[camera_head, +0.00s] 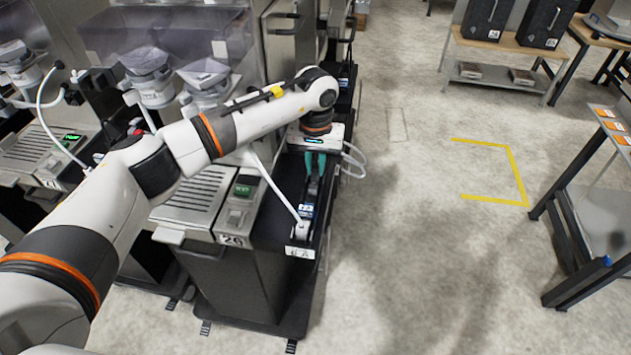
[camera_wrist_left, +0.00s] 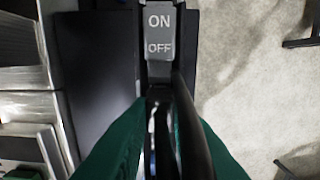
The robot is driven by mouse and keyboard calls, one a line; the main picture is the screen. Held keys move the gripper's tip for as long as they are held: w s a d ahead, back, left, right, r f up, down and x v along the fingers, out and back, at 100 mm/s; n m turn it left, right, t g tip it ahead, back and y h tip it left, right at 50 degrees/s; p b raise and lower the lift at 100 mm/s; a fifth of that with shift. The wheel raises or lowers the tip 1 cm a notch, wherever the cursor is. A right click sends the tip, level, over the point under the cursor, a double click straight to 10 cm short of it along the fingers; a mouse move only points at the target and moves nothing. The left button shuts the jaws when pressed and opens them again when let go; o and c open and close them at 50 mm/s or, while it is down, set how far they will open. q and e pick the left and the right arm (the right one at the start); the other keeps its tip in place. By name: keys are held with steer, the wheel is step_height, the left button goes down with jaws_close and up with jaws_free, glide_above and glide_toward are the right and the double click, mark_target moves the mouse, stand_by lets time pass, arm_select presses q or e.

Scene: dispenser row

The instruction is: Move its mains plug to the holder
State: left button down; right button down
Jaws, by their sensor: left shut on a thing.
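My left gripper (camera_head: 315,172) reaches down over the black side shelf of the dispenser marked 26, its green fingers pointing at a narrow strip there. In the left wrist view, the green fingers (camera_wrist_left: 160,145) are shut around a dark, narrow thing, apparently the mains plug (camera_wrist_left: 160,108), with a black cable-like part beside it. Just beyond it is a grey ON/OFF switch (camera_wrist_left: 159,32). In the head view the plug is too small and covered to make out. I cannot tell which part is the holder. My right gripper is not in view.
The dispenser (camera_head: 235,215) stands left of the shelf, and a white cable (camera_head: 272,185) runs down to the strip's near end. A looped white hose (camera_head: 355,160) hangs by the gripper. Open floor (camera_head: 400,240) lies to the right, with a grey rack (camera_head: 600,215) beyond.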

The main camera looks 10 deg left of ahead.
arm_select(q)
steer(key=shift+b, duration=0.3)
stand_by(0.5)
steer(key=c, duration=1.1)
jaws_free()
steer(key=shift+o, duration=0.2)
